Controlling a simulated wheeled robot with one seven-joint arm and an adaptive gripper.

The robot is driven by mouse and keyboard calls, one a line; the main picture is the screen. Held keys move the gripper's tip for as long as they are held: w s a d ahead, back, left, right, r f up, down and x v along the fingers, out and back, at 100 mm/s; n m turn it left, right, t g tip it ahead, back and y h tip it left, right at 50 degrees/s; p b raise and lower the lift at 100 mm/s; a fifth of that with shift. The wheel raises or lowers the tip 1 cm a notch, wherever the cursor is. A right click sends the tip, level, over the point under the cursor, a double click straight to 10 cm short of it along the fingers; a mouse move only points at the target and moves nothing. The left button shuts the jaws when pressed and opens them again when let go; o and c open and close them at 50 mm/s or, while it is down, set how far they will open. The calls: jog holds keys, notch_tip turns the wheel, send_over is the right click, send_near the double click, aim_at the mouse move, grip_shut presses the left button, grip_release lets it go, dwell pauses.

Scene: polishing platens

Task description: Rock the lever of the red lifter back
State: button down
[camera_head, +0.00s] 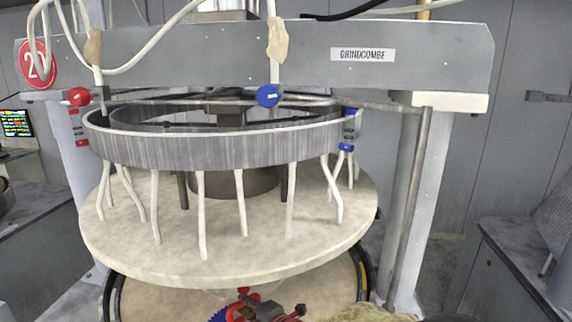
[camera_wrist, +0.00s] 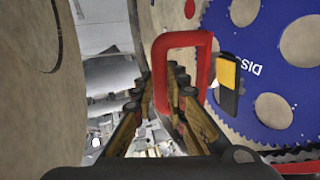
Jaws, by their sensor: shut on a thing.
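The red lifter (camera_wrist: 183,40) shows in the wrist view as a bent red handle standing off a blue toothed disc (camera_wrist: 240,55) with round holes. A short black and yellow lever (camera_wrist: 228,82) sits beside the handle on its right, apart from my fingers. My gripper (camera_wrist: 168,90) has its two fingers closed around the near left limb of the red handle. In the head view my gripper (camera_head: 266,312) is at the bottom edge, partly cut off. A bit of the blue disc (camera_head: 219,315) shows left of it. The lifter's base is hidden.
A large round pale platen (camera_head: 150,255) with hanging white hoses (camera_head: 241,205) is above my gripper in the head view. A pale lower platen (camera_head: 315,290) lies beneath. Grey posts (camera_head: 411,170) stand at the sides.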

jog(key=shift+r+p, duration=0.45)
jog(key=shift+r, duration=0.95)
jog(key=s+d+b, duration=0.2)
jog(key=s+b, duration=0.3)
jog(key=s, duration=0.8)
jog(key=s+d+b, duration=0.2)
jog(key=s+b, duration=0.4)
jog(key=s, duration=0.7)
jog(key=shift+d, duration=0.35)
dwell(2.6)
jog(key=shift+s+d+b, duration=0.2)
jog(key=shift+s+b, duration=0.9)
jog(key=shift+b, duration=1.4)
